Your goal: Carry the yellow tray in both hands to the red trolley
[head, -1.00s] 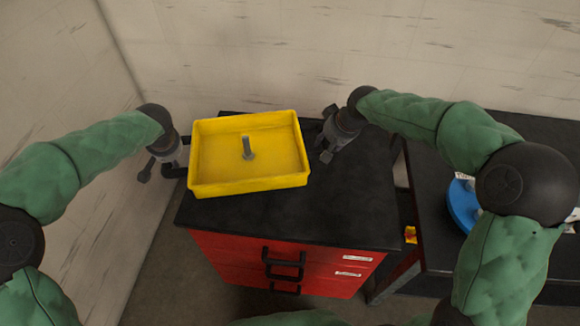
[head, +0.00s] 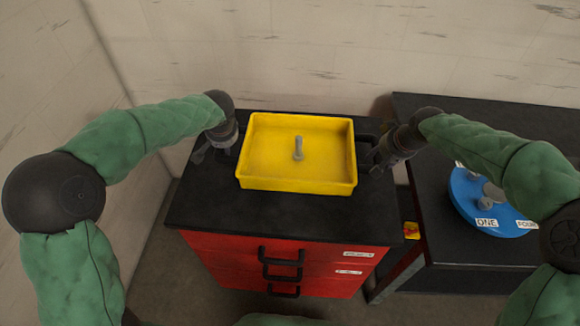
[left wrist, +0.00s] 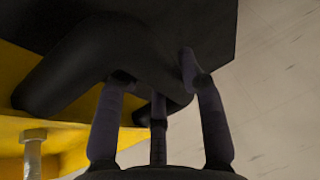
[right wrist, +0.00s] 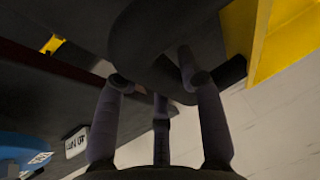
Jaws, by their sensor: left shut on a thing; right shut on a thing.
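The yellow tray (head: 297,185) is over the black top of the red trolley (head: 222,262) in the head view, roughly level. A grey bolt-like part (head: 298,149) stands inside it. My left gripper (head: 222,150) is at the tray's left side; in the left wrist view its fingers (left wrist: 158,100) are shut on a black handle (left wrist: 90,55). My right gripper (head: 378,160) is at the right side; in the right wrist view its fingers (right wrist: 158,95) are shut on the other black handle (right wrist: 150,40). I cannot tell whether the tray touches the top.
A black table (head: 445,150) stands to the right of the trolley, with a blue round plate (head: 465,200) bearing labels. Walls rise behind and to the left. The front of the trolley top is bare.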

